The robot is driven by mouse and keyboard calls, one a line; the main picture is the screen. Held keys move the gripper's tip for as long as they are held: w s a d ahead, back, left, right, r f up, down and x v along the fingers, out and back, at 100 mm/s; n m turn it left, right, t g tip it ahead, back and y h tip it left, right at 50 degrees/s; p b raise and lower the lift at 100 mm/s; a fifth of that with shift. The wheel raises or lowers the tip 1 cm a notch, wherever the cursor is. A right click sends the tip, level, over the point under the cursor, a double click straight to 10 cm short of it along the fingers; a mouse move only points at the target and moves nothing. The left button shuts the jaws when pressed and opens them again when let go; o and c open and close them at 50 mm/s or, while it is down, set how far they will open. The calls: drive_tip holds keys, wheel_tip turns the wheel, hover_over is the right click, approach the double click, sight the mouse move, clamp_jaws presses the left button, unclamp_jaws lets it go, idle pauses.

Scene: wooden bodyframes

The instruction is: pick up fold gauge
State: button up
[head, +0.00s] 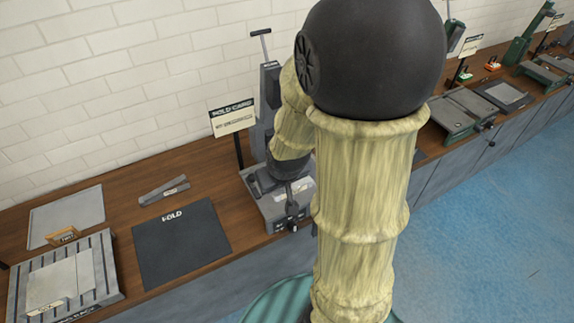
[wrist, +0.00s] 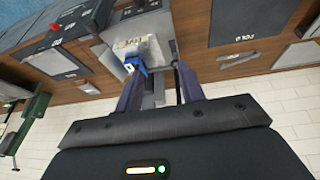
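The task names a fold gauge. The likely match is a flat grey hinged-looking tool (head: 163,190) with a small label, lying on the wooden bench above the dark mat marked FOLD. It also shows in the wrist view (wrist: 238,58), to the right of my gripper and apart from it. My gripper (wrist: 157,68) has its two dark fingers spread, with no gauge between them. In the head view my gripper (head: 290,185) is over a grey press-like machine (head: 274,207), partly hidden by my arm.
The dark FOLD mat (head: 181,244) lies in front of the tool. A grey tray (head: 66,216) and a slotted board (head: 62,278) are at the left. A HOLD CARD sign (head: 232,117) stands beside the machine. More machines (head: 466,112) line the bench at right.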

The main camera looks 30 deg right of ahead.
drive_tip(key=w+d+f+t+y+b, duration=0.1)
drive_tip(key=w+d+f+t+b, duration=0.1)
drive_tip(key=d, duration=0.5)
drive_tip(key=w+d+f+m+t+y+b, duration=0.1)
drive_tip(key=w+d+f+t+b, duration=0.1)
drive_tip(key=w+d+f+t, duration=0.3)
wheel_tip(320, 180, down, 3)
drive_tip(key=shift+d+f+t, duration=0.1)
drive_tip(key=shift+d+t, duration=0.8)
drive_tip(key=shift+d, duration=0.15)
drive_tip(key=shift+w, duration=0.1)
drive_tip(key=p+x, duration=0.1)
drive_tip(key=x, duration=0.3)
drive_tip(key=p+x, duration=0.1)
drive_tip(key=x, duration=0.3)
drive_tip(key=p+x, duration=0.1)
drive_tip(key=x, duration=0.3)
drive_tip(key=shift+a+p, duration=0.25)
drive_tip(key=shift+p, duration=0.1)
